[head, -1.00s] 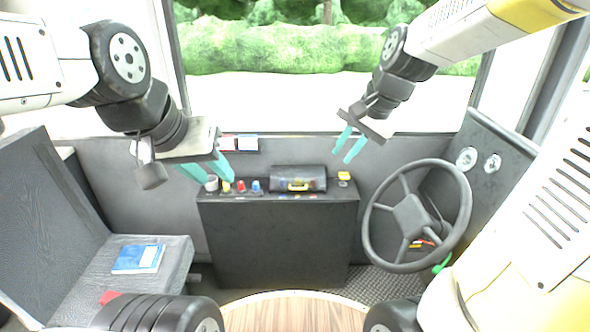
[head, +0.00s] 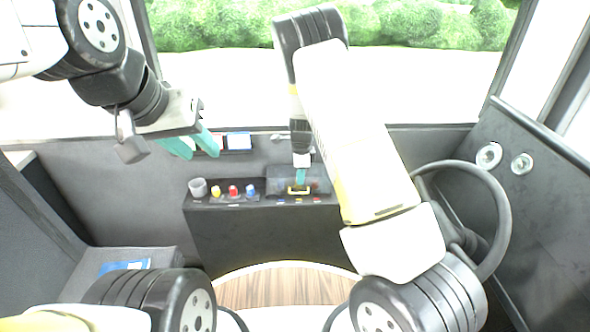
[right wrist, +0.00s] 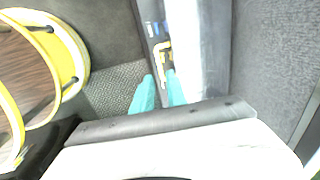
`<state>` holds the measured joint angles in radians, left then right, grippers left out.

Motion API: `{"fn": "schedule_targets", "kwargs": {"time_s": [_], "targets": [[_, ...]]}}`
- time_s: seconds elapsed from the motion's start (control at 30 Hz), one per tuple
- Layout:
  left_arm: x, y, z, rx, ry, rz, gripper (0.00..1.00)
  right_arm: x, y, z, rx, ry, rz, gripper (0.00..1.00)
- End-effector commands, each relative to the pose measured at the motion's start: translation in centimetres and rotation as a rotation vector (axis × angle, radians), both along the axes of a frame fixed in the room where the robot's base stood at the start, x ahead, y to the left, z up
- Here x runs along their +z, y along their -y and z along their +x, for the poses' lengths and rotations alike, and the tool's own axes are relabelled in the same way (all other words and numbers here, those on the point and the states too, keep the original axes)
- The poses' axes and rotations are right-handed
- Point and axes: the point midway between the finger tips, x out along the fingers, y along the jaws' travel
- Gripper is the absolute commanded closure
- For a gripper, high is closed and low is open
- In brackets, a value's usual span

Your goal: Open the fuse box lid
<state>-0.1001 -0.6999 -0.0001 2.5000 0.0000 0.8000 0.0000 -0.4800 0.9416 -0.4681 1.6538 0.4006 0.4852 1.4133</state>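The fuse box (head: 280,181) is a dark box on top of the black console, with its lid looking down. A yellow handle (head: 299,190) is on its front; it also shows in the right wrist view (right wrist: 163,48). My right gripper (head: 300,181) is just above and in front of the handle and partly hides the box. In the right wrist view my right gripper (right wrist: 159,76) has its teal fingers apart with nothing between them; the handle lies just beyond the tips. My left gripper (head: 199,152) is open and empty, above the left of the console.
The steering wheel (head: 497,215) is close to my right arm. A seat with a blue book (head: 122,267) is at left.

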Motion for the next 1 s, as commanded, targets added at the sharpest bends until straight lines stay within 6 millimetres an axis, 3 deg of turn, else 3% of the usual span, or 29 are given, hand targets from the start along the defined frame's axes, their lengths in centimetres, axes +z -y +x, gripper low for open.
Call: {"fn": "schedule_targets", "kwargs": {"time_s": [0.5, 0.83, 0.87, 0.93, 1.0], "targets": [[0.0, 0.0, 0.0, 0.000, 0.000, 0.000, 0.64, -6.8, 0.0, 1.2, 0.001, 0.000, 0.000, 0.82], [0.0, 0.0, 0.0, 0.000, 0.000, 0.000, 0.64, -7.3, 0.0, 1.3, 0.001, 0.001, 0.000, 0.82], [0.0, 0.0, 0.0, 0.000, 0.000, 0.000, 0.64, -7.3, 0.0, 1.3, 0.001, 0.001, 0.000, 0.84], [0.0, 0.0, 0.0, 0.000, 0.000, 0.000, 0.64, -7.3, 0.0, 1.3, 0.001, 0.000, 0.000, 0.98], [0.0, 0.0, 0.0, 0.000, 0.000, 0.000, 0.64, -7.3, 0.0, 1.3, 0.001, 0.000, 0.000, 1.00]]}}
